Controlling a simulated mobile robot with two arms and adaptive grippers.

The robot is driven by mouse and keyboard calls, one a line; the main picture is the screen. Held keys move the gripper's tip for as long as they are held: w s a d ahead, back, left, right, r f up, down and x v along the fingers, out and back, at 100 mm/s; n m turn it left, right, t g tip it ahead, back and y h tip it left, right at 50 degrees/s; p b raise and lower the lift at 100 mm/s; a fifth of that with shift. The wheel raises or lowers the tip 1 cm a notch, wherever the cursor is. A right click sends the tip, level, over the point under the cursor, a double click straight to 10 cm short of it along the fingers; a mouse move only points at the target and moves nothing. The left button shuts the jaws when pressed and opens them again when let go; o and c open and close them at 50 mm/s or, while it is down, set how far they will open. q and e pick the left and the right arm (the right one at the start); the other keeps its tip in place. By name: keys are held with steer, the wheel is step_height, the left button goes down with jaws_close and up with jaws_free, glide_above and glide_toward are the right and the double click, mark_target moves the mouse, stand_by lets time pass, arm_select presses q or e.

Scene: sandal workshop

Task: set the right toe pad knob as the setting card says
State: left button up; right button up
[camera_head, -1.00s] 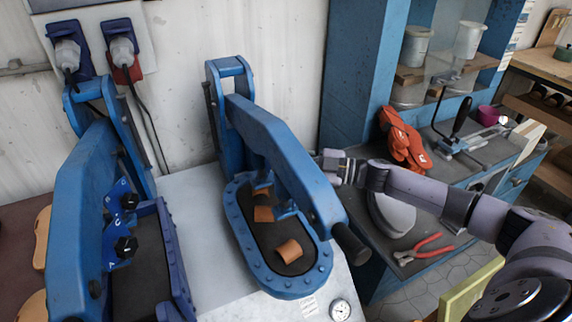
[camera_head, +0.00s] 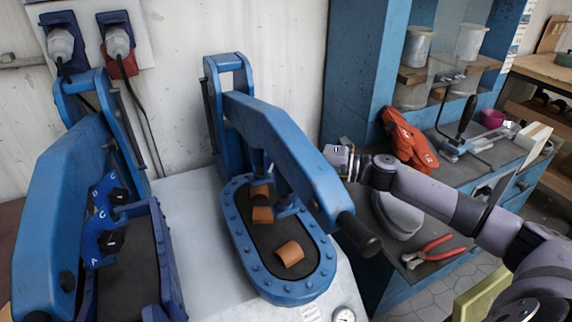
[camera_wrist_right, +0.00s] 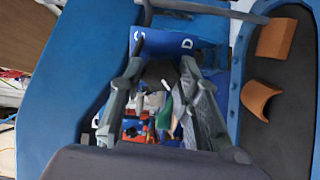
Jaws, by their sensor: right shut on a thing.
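The right blue press (camera_head: 285,150) stands in the middle of the head view, its long arm over an oval bed. In the right wrist view, a dark knob (camera_wrist_right: 158,72) sits on a blue plate (camera_wrist_right: 165,42) with a white D and another letter I cannot read. My right gripper (camera_wrist_right: 161,76) is shut on this knob, one finger on each side. Which letter the knob points to is not clear. In the head view the press arm hides this knob and my fingertips. I see no readable setting card. My left gripper is not in view.
The left blue press (camera_head: 62,190) has two black lettered knobs (camera_head: 110,241). Brown leather pieces (camera_head: 289,253) lie on the right press's bed. A black handle (camera_head: 358,234) sticks out from its arm.

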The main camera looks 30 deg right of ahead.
steer(key=shift+f+n+b, duration=0.15)
steer(key=shift+n+b, duration=0.2)
steer(key=shift+n, duration=0.25)
steer(key=o, duration=1.2)
steer(key=shift+c, duration=0.2)
steer(key=v, duration=1.2)
